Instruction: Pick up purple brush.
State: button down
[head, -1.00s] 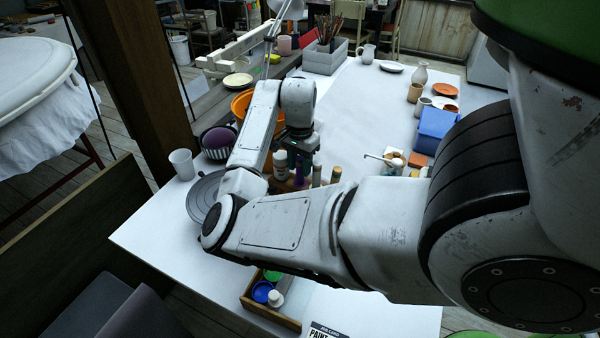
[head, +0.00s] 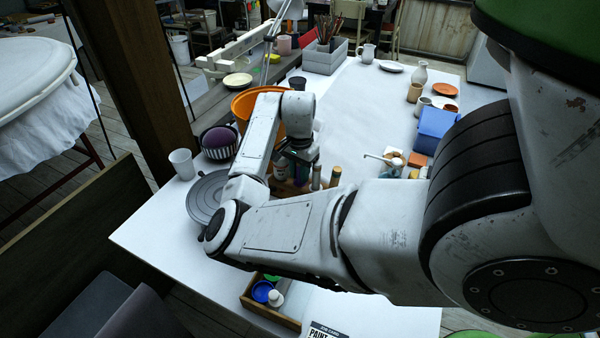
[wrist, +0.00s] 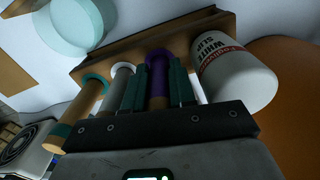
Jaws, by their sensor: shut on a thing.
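The purple brush (wrist: 157,63) shows in the wrist view, upright in a wooden holder (wrist: 97,65), with a tan lower part and a purple collar. My gripper (wrist: 158,88) has its dark green fingers on both sides of the brush, shut on it. In the head view my gripper (head: 299,157) is over the holder among the bottles. The arm hides most of the brush there.
A white slip bottle (wrist: 235,75) stands right beside the brush in the wrist view. A teal-collared tool (wrist: 88,98) and a white-collared tool (wrist: 117,82) stand to its left. The orange bowl (head: 243,105) is behind my arm.

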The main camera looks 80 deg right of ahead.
notch_tip(320, 180, up, 10)
jog(key=shift+r, duration=0.1)
dwell(0.5)
